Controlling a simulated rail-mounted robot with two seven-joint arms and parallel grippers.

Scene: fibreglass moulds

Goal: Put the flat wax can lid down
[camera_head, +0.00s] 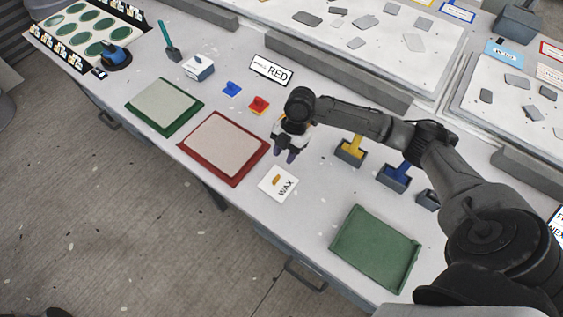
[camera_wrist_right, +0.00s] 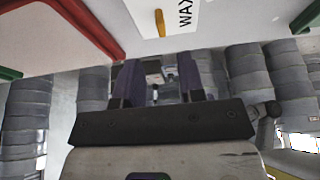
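A white card marked WAX (camera_head: 284,188) lies near the front edge of the table, with a small yellow-orange piece (camera_head: 277,181) on it. The card (camera_wrist_right: 182,16) and the piece (camera_wrist_right: 160,22) also show at the top of the right wrist view. I cannot make out a flat wax can lid in either view. My right gripper (camera_head: 286,154) hangs just above and behind the card, fingers down. In the wrist view its two purple fingers (camera_wrist_right: 160,82) stand apart, with nothing visibly held between them. My left gripper is in neither view.
A red-rimmed mould (camera_head: 196,167) is left of the card; a green-rimmed one (camera_head: 139,119) is farther left. A green tray (camera_head: 375,249) stands right of the card. Yellow (camera_head: 352,149) and blue (camera_head: 395,178) tools sit in holders behind. A RED sign (camera_head: 272,71) stands at the back.

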